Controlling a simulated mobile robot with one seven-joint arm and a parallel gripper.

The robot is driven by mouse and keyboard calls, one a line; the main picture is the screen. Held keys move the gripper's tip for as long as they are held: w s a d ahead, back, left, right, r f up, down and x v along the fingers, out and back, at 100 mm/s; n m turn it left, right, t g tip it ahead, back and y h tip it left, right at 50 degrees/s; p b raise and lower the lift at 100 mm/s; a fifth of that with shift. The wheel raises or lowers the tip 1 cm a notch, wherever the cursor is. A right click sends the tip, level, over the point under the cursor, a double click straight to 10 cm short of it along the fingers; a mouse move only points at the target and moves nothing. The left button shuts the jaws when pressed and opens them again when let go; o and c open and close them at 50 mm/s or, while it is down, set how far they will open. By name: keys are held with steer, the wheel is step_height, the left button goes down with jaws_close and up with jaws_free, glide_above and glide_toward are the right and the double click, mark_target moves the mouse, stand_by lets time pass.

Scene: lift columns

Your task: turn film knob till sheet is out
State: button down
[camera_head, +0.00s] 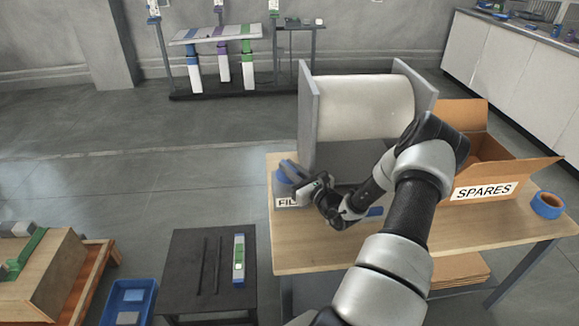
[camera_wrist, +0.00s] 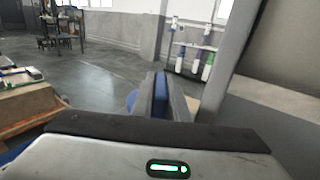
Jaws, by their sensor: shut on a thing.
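The film roll (camera_head: 365,108) is a wide pale cylinder held between two grey uprights on the wooden table. The blue film knob (camera_head: 288,172) sits at the left side of the stand, above a white label that is partly hidden. My gripper (camera_head: 306,187) is at the knob, shut on it. In the wrist view the blue grip of the knob (camera_wrist: 160,95) stands between the dark fingers. No loose sheet can be made out; my arm hides the stand's lower front. The stand's grey upright (camera_wrist: 232,62) rises at the right in the wrist view.
An open cardboard box marked SPARES (camera_head: 485,190) and a blue tape roll (camera_head: 547,205) stand on the table (camera_head: 480,238) to the right. A black stand (camera_head: 208,270) with a green-and-white piece is at the lower left.

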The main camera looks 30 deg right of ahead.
steer(key=m+h+p, duration=0.2)
steer(key=h, duration=0.2)
steer(key=shift+a+r+m+p, duration=0.15)
steer(key=shift+r+m+p, duration=0.1)
steer(key=shift+m+p, duration=0.15)
steer(key=shift+f+m+g+h, duration=0.2)
steer(key=shift+m+g+h, duration=0.15)
steer(key=shift+h, duration=0.45)
steer(key=c, duration=2)
jaws_free()
steer(key=p+v, duration=0.2)
steer(key=v, duration=1.5)
steer(key=shift+s+f, duration=0.15)
steer(key=shift+s, duration=0.05)
